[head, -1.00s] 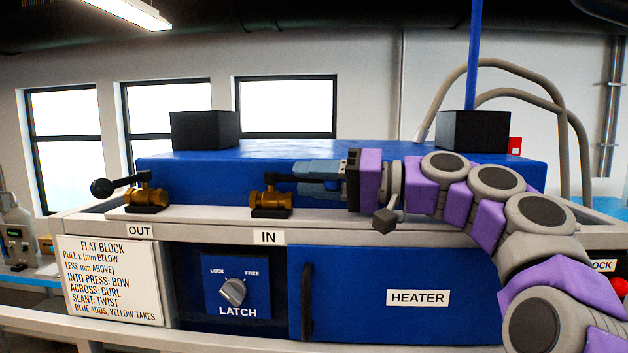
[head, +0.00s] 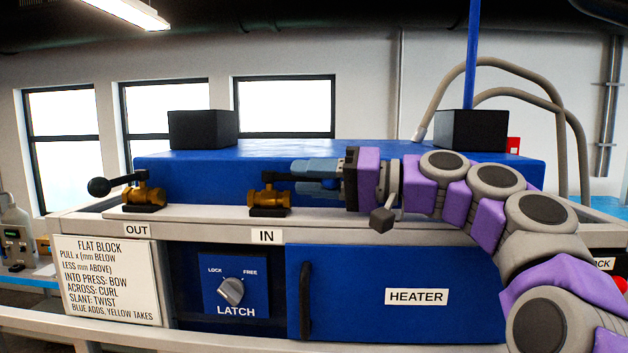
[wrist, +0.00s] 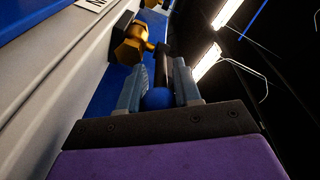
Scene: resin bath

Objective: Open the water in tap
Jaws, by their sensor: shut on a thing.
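The water in tap (head: 268,194) is a brass valve on the bath's pale rim, above the sign "IN" (head: 267,236). Its dark lever (wrist: 168,63) runs from the brass body (wrist: 131,44) to a blue ball knob (wrist: 158,98) in the wrist view. My gripper (head: 312,177) comes in from the right and is shut on the lever's knob end, with one blue-grey finger on each side. In the head view the fingers hide the knob, and the lever lies about level, pointing right.
The out tap (head: 143,193), with a black ball lever pointing left, stands on the same rim. Behind the taps is a large blue block (head: 400,160). Below are the latch dial (head: 231,291), the heater door (head: 440,330) with its upright black handle (head: 305,300), and an instruction sign (head: 105,280).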

